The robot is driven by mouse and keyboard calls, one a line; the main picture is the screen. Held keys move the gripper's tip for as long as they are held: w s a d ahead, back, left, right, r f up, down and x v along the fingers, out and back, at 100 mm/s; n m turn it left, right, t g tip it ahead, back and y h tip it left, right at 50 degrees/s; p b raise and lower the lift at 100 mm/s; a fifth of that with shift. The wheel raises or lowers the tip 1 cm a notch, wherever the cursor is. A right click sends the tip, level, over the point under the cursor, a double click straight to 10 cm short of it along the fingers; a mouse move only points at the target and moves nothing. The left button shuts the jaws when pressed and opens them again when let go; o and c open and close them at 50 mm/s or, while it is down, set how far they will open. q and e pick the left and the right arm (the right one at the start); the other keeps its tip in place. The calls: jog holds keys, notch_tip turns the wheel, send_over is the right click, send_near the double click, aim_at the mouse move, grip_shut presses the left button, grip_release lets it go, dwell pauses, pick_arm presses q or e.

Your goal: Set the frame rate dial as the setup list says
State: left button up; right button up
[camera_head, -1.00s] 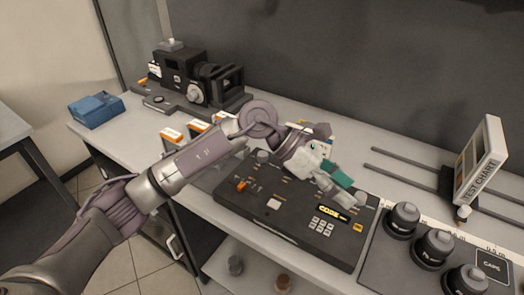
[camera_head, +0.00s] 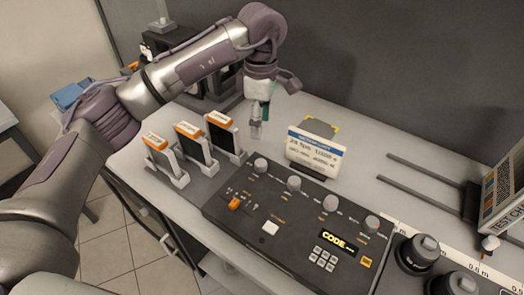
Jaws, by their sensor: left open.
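A dark control panel (camera_head: 270,207) lies on the white bench with a row of several pale round dials, among them the leftmost (camera_head: 261,165), the second (camera_head: 294,184), the third (camera_head: 330,203) and the rightmost (camera_head: 372,224). Their labels are too small to read, so I cannot tell which sets frame rate. My left gripper (camera_head: 256,133) points down behind the leftmost dial, open and empty, apart from the panel. My right gripper is out of view.
Several orange-topped cartridges (camera_head: 193,143) stand in holders left of the panel. A dark camera is partly hidden behind my left arm. A blue box (camera_head: 70,95) is at the far left. Black lens caps (camera_head: 418,253) and a test chart (camera_head: 503,190) are at the right.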

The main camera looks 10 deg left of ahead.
pick_arm(q)
jog(key=p, duration=0.1)
send_over(260, 162)
notch_tip(260, 162, down, 5)
jog(key=shift+f, duration=0.1)
notch_tip(260, 162, down, 6)
jog(key=shift+r+p, duration=0.1)
jog(key=shift+p, duration=0.75)
jog(key=shift+f, duration=0.7)
jog(key=shift+c, duration=0.6)
grip_shut()
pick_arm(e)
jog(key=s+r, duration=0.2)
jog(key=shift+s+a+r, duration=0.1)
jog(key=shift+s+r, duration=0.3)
